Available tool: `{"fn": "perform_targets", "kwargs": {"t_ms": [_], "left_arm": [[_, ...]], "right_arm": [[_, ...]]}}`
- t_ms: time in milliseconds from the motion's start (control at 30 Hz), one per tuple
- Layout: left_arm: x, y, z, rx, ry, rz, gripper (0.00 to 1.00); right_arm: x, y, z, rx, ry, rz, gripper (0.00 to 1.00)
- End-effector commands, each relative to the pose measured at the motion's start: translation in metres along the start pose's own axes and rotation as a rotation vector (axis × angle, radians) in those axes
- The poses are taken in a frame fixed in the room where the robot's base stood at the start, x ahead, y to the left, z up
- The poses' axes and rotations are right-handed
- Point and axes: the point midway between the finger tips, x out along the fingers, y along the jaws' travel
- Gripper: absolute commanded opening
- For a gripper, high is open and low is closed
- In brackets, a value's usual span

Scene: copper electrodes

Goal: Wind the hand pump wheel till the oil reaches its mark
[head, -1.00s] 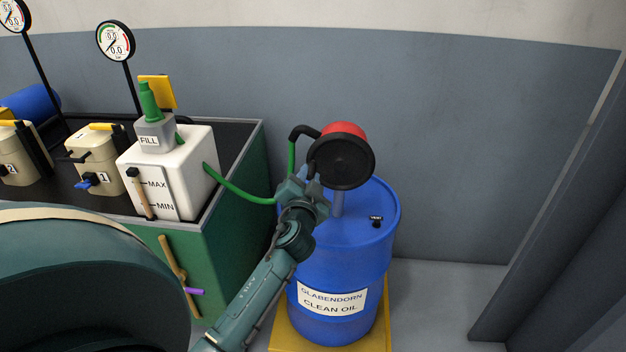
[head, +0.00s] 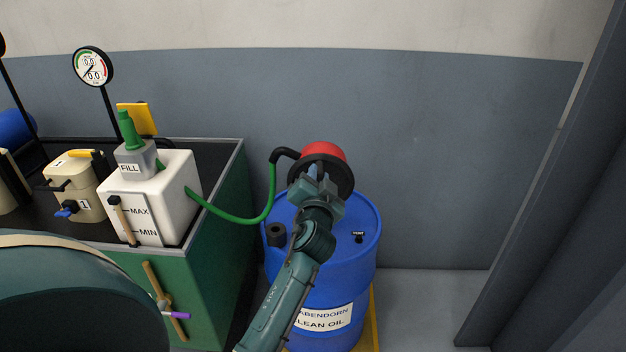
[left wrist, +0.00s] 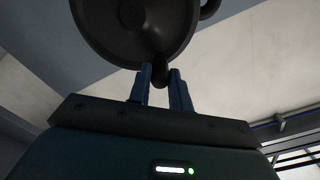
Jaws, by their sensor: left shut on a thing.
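The hand pump has a black wheel (head: 341,177) and a red body (head: 323,152) above a blue drum (head: 345,266) labelled clean oil. My left gripper (head: 316,178) is at the near lower side of the wheel, shut on its crank knob. In the left wrist view the wheel (left wrist: 135,25) fills the top, with the dark knob (left wrist: 161,72) between the fingertips. A green hose (head: 241,221) runs from the pump to the white tank (head: 174,190), marked MAX and MIN. The oil level in its tan sight tube (head: 124,222) is too small to read. My right gripper is out of view.
The tank stands on a green cabinet (head: 218,215) beside a beige unit marked 1 (head: 86,190) and a dial gauge (head: 92,66). The drum's top carries a black fitting (head: 276,235) and a vent (head: 359,237). Grey floor right of the drum is clear.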

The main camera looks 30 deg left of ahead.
Motion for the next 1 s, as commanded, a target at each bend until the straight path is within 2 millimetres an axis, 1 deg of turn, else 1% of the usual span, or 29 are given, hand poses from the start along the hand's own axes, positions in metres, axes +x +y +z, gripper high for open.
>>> {"fn": "perform_targets", "kwargs": {"t_ms": [33, 300, 567, 1000], "left_arm": [[0.000, -0.001, -0.001, 0.000, 0.004, -0.001, 0.21], [0.000, 0.000, 0.000, 0.000, 0.002, 0.000, 0.42], [-0.002, 0.000, 0.000, 0.000, 0.001, 0.001, 0.42], [-0.045, 0.002, 0.001, -0.002, -0.002, 0.005, 0.42]], "right_arm": [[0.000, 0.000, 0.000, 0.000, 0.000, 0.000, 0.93], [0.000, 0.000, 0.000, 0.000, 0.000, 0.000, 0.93], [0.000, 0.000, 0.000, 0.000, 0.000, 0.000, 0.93], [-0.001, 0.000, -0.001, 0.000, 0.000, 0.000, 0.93]]}}
